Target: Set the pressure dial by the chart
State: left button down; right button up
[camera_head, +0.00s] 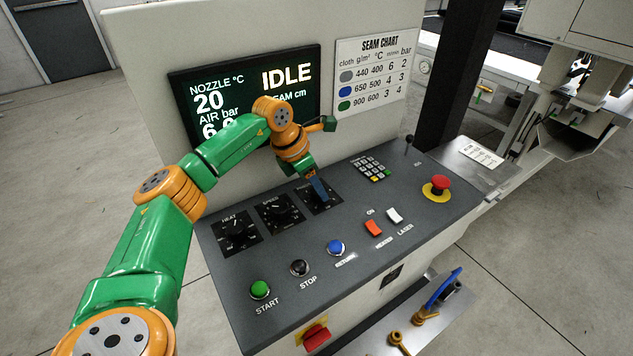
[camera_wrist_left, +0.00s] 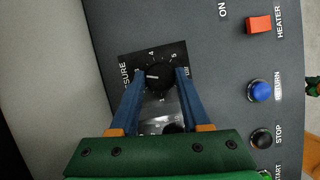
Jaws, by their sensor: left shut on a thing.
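The pressure dial (camera_wrist_left: 158,73) is a black knob on a dark numbered plate. In the left wrist view its white mark points left, close to the 3. My left gripper (camera_head: 319,190) is shut on the knob, with blue fingers on either side of it (camera_wrist_left: 159,82); in the head view they hide most of it. The seam chart (camera_head: 376,74) lists 2, 3 and 4 bar for the grey, blue and green cloth rows. The display (camera_head: 245,95) reads IDLE and nozzle 20; its AIR bar value starts with 6 and is partly hidden by my arm. My right gripper is not in view.
The heat dial (camera_head: 236,233) and speed dial (camera_head: 279,212) sit left of the pressure dial. START (camera_head: 260,289), STOP (camera_head: 300,267) and a blue button (camera_head: 335,247) line the front. A keypad (camera_head: 371,168) and a red emergency button (camera_head: 440,184) are to the right.

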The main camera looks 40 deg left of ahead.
aim_at(306, 200)
pick_arm(q)
jog(key=shift+m+h, duration=0.3)
jog(key=shift+m, duration=0.3)
jog(key=shift+g, duration=0.3)
jog(key=shift+c, duration=1.9)
grip_release()
jog(key=shift+w, duration=0.1)
jog(key=v, duration=0.7)
jog(key=shift+b, duration=0.4)
